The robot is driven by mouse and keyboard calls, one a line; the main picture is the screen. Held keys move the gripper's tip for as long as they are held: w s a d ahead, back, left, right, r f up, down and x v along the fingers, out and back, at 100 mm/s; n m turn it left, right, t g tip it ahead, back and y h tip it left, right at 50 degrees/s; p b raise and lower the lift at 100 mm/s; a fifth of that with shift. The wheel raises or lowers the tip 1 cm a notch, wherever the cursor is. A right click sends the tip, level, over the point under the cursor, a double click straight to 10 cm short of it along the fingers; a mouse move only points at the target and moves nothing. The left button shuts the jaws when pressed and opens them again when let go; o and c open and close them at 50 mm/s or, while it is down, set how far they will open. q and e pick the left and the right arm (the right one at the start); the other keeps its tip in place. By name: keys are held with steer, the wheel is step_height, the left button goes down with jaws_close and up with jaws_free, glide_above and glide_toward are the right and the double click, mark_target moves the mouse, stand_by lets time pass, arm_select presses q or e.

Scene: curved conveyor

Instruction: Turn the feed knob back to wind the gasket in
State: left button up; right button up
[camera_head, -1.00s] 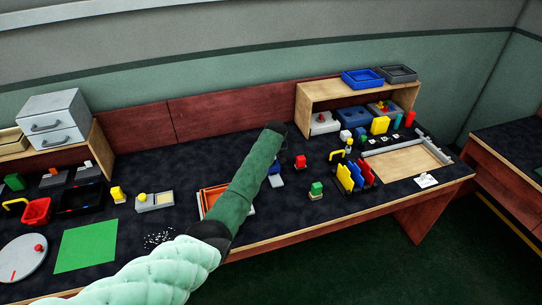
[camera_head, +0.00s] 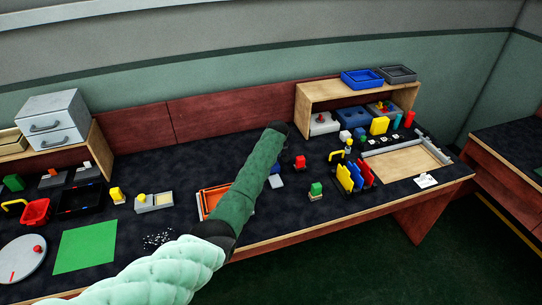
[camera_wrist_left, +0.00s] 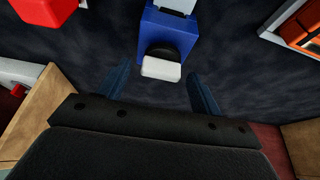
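A blue block-shaped unit (camera_wrist_left: 170,30) lies ahead of my left gripper in the left wrist view, with a round black part and a white bar-like knob (camera_wrist_left: 160,68) facing the gripper. My left gripper (camera_wrist_left: 160,72) is open, one finger on each side of the knob, with dark gaps between knob and fingers. I cannot tell the depth between them. In the head view a small blue and grey piece (camera_head: 275,181) shows beside my left arm, which hides the gripper. I cannot make out a gasket. My right gripper is in neither view.
A red block (camera_head: 300,162) stands just right of my arm and an orange tray (camera_head: 211,202) lies left of it. A wooden shelf (camera_head: 304,99) is behind.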

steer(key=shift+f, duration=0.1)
arm_select(q)
steer(key=shift+s+r, duration=0.1)
steer(key=shift+r, duration=0.05)
steer(key=shift+s+d+r+b, duration=0.1)
steer(key=shift+s+r+b, duration=0.05)
steer(key=shift+r+b, duration=0.2)
steer(key=b+v, duration=0.2)
steer(key=v, duration=0.4)
steer(key=shift+r, duration=0.3)
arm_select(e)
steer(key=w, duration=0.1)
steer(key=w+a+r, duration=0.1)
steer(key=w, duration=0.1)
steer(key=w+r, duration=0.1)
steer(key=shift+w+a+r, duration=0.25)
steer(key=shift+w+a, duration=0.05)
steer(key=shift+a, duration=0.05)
arm_select(q)
steer(key=shift+s, duration=0.1)
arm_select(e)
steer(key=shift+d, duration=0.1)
